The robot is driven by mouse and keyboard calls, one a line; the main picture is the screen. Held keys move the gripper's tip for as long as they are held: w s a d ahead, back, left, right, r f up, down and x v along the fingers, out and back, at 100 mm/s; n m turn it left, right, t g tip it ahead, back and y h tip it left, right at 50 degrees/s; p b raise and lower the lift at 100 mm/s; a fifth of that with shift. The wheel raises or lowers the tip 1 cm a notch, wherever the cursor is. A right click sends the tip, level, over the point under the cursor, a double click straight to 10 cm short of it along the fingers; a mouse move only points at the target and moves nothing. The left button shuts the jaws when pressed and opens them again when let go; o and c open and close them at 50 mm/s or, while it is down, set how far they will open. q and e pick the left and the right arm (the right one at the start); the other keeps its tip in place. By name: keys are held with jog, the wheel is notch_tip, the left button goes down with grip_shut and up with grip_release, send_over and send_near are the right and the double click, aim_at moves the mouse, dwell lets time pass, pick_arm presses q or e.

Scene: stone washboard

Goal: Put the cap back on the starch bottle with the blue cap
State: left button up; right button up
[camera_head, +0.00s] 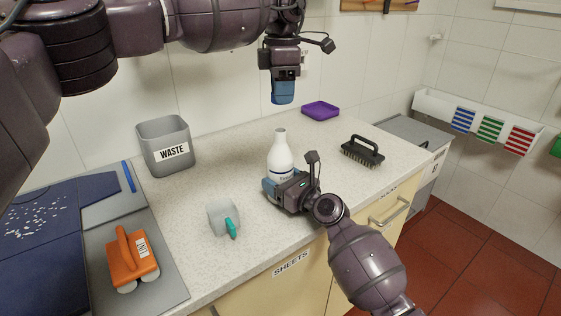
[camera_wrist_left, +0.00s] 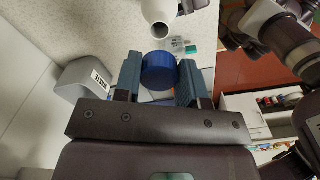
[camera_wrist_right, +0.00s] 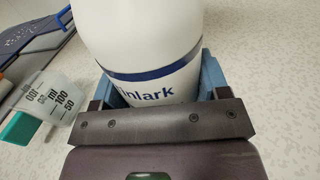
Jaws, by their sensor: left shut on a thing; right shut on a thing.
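The white starch bottle (camera_head: 281,158) stands upright on the counter with its top uncovered. Its open mouth shows in the left wrist view (camera_wrist_left: 160,29), and its label and blue band fill the right wrist view (camera_wrist_right: 150,60). My right gripper (camera_head: 272,187) is shut around the lower part of the bottle; its blue fingers show on both sides of it (camera_wrist_right: 155,90). My left gripper (camera_head: 284,98) is shut on the blue cap (camera_wrist_left: 159,72) and holds it in the air above the bottle, apart from it. In the head view the cap is mostly hidden by the fingers.
A grey waste bin (camera_head: 165,147) stands at the back left. A measuring cup (camera_head: 222,216) with a teal handle lies left of the bottle. An orange tool (camera_head: 131,257) rests at the front left. A black brush (camera_head: 361,152) and purple tray (camera_head: 320,110) are on the right.

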aim_at(282, 130)
pick_arm(q)
jog(key=shift+f, duration=2.45)
jog(key=shift+f, duration=0.85)
jog(key=shift+f, duration=0.55)
